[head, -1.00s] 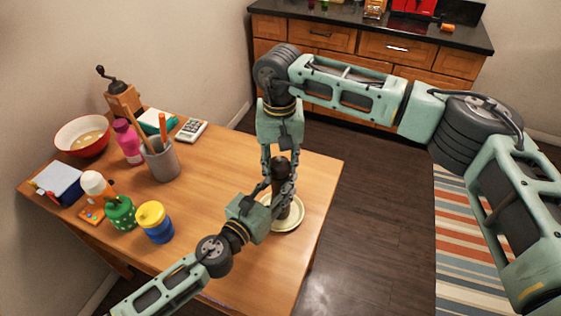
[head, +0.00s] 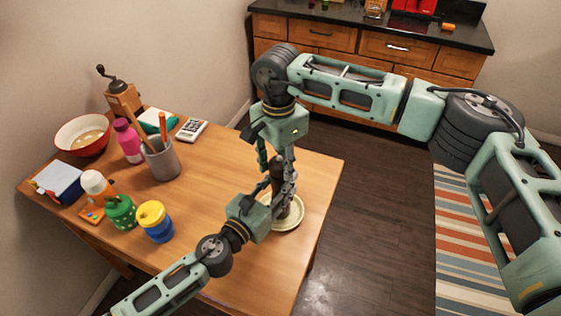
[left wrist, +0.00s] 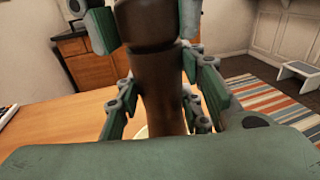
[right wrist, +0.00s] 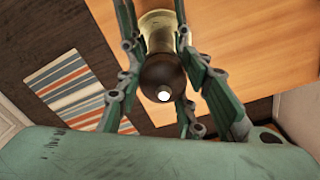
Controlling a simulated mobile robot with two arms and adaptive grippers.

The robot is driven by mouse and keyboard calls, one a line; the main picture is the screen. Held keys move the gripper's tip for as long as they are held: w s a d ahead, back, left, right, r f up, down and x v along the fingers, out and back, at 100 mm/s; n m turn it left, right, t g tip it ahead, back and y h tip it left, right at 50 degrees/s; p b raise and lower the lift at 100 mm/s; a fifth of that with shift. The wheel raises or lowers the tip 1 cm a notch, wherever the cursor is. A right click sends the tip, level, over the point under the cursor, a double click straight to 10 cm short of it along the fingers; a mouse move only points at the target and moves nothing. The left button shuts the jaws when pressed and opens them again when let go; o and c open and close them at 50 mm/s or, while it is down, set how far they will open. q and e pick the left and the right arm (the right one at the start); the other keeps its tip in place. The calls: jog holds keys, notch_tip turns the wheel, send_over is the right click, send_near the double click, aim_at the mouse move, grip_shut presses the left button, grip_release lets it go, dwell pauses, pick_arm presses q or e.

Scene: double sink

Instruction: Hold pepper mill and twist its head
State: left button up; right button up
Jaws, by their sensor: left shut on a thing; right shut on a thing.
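The dark brown pepper mill (head: 279,190) stands upright on a pale round plate (head: 290,222) near the table's right edge. My left gripper (head: 274,200) comes in from the side and is shut on the mill's body; in the left wrist view the body (left wrist: 155,85) stands between its fingers. My right gripper (head: 277,172) points down from above and is shut on the mill's head. In the right wrist view the rounded dark head (right wrist: 162,75) with a bright knob on top sits between the fingers (right wrist: 160,85). The fingers hide part of the mill.
On the wooden table (head: 220,185), left of the mill, stand a grey utensil cup (head: 162,162), a yellow-lidded blue jar (head: 154,222), a green dotted container (head: 120,212), a pink bottle (head: 127,142), a bowl (head: 83,137) and a calculator (head: 191,131). The table between cup and plate is clear.

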jog(key=m, duration=0.7)
jog(key=shift+s+a, duration=0.15)
jog(key=shift+a, duration=0.05)
jog(key=m, duration=0.6)
jog(key=shift+a+m, duration=0.15)
jog(key=shift+m, duration=0.15)
jog(key=m, duration=0.7)
jog(key=shift+w+a, duration=0.1)
jog(key=shift+w, duration=0.1)
jog(key=m, duration=0.3)
jog(key=shift+w+m, duration=0.15)
jog(key=shift+m, duration=0.25)
jog(key=shift+w+m, duration=0.15)
jog(key=shift+m, duration=1.35)
jog(key=o, duration=1.1)
